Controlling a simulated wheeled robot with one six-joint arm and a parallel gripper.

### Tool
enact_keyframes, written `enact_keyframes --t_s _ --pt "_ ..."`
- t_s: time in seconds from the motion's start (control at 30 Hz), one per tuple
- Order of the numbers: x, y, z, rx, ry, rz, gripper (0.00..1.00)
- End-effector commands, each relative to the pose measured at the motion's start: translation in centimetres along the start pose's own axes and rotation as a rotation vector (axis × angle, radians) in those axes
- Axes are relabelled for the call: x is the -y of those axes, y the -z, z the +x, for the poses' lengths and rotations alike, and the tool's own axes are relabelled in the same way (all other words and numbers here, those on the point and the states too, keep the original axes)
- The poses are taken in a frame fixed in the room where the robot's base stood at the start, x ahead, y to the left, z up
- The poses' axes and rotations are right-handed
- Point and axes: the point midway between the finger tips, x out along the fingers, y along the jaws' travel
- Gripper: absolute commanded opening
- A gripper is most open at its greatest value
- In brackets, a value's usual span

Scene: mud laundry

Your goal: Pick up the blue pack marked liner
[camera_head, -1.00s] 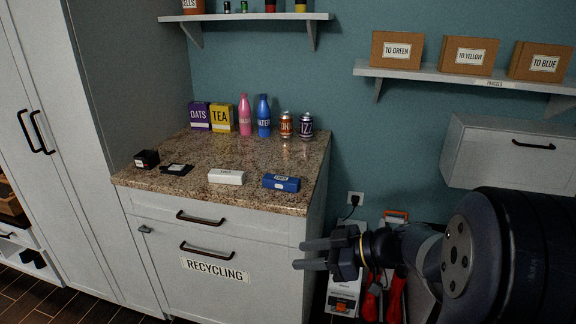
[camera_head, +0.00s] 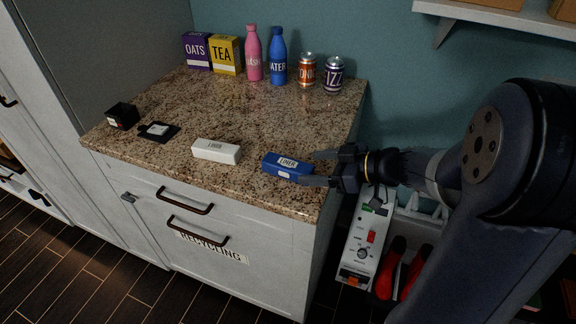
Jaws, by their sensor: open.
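The blue pack (camera_head: 283,168) has a white label that reads LINER. It lies flat on the granite counter near the front right edge. My gripper (camera_head: 310,168) is open, with its fingers pointing left at the right end of the blue pack. In the picture one fingertip is just behind that end and the other just in front of it. I cannot tell whether they touch the pack or how their height compares with it.
A white pack (camera_head: 217,152) lies left of the blue one. Two small black items, a box (camera_head: 122,116) and a flat piece (camera_head: 158,131), lie farther left. Boxes, bottles and cans, including an orange can (camera_head: 307,70), stand along the back. The counter's middle (camera_head: 225,110) is clear.

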Motion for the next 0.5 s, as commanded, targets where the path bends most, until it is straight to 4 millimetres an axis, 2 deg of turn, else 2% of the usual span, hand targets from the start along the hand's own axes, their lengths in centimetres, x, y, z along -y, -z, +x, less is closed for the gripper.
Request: enact_keyframes --t_s 0.17,0.5 --pt "0.2 0.1 1.1 0.000 0.003 0.002 0.66" --pt "0.5 0.0 5.2 0.001 0.003 0.001 0.66"
